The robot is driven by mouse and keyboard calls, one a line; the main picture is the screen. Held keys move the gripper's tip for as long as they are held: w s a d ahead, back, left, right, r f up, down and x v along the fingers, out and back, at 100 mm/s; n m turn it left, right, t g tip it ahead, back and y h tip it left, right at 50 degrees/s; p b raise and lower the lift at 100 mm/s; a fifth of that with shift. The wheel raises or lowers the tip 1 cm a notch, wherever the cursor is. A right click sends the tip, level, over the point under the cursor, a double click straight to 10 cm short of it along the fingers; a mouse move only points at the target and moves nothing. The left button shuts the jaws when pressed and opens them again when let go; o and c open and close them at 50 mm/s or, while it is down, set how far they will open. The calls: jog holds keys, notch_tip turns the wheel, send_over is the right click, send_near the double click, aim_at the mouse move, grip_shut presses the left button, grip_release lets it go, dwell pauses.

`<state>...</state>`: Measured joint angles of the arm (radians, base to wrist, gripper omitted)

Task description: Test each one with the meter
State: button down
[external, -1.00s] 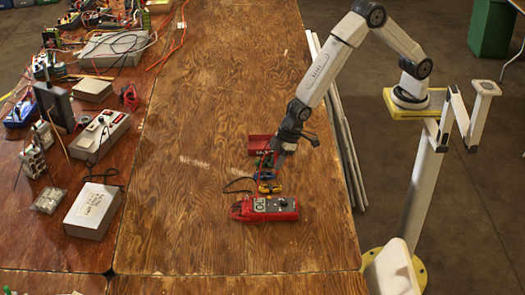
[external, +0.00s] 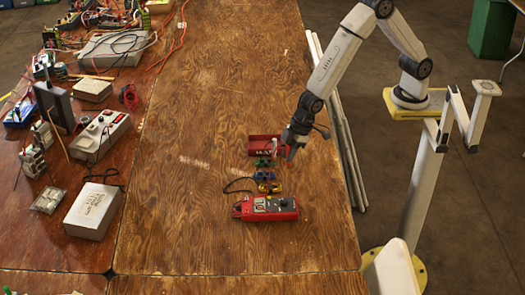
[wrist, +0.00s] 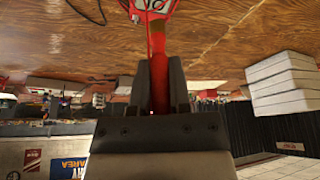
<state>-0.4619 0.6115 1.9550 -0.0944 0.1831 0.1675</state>
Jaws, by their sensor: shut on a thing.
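A red meter (external: 268,208) with a dark face lies on the wooden table; part of it shows at the top of the wrist view (wrist: 155,7). Behind it a short row of small parts runs toward a red open tray (external: 262,142): a yellow one (external: 269,187), a blue one (external: 266,174) and a green one (external: 264,162). My gripper (external: 291,154) is above and right of the row. In the wrist view, my gripper (wrist: 159,80) is shut on a red probe (wrist: 158,72), which points toward the meter. The probe's tip is hard to make out.
A black cable (external: 238,182) curls on the table left of the parts. A side table on the left holds a white box (external: 93,210), a power strip (external: 101,135) and other electronics. The table's middle and far end are clear.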

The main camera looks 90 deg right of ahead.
jog(key=shift+w+d, duration=0.1)
jog(key=w+d+f+m+h, duration=0.2)
jog(key=w+d+m, duration=0.1)
jog(key=d+m, duration=0.2)
jog(key=w+d+f+m+g+h, duration=0.1)
jog(key=w+d+f+m+h, duration=0.1)
jog(key=d+m, duration=0.4)
jog(key=w+d+f+m+g+h, duration=0.1)
jog(key=w+d+f+m+h, duration=0.1)
jog(key=d+m, duration=0.4)
jog(key=w+d+f, duration=0.1)
jog(key=d, duration=0.4)
jog(key=shift+w+f, duration=0.15)
jog(key=shift+w, duration=0.15)
jog(key=shift+f, duration=0.15)
jog(key=shift+f, duration=2.85)
jog(key=shift+f, duration=0.9)
dwell(1.1)
jog(key=shift+c, duration=2.4)
grip_release()
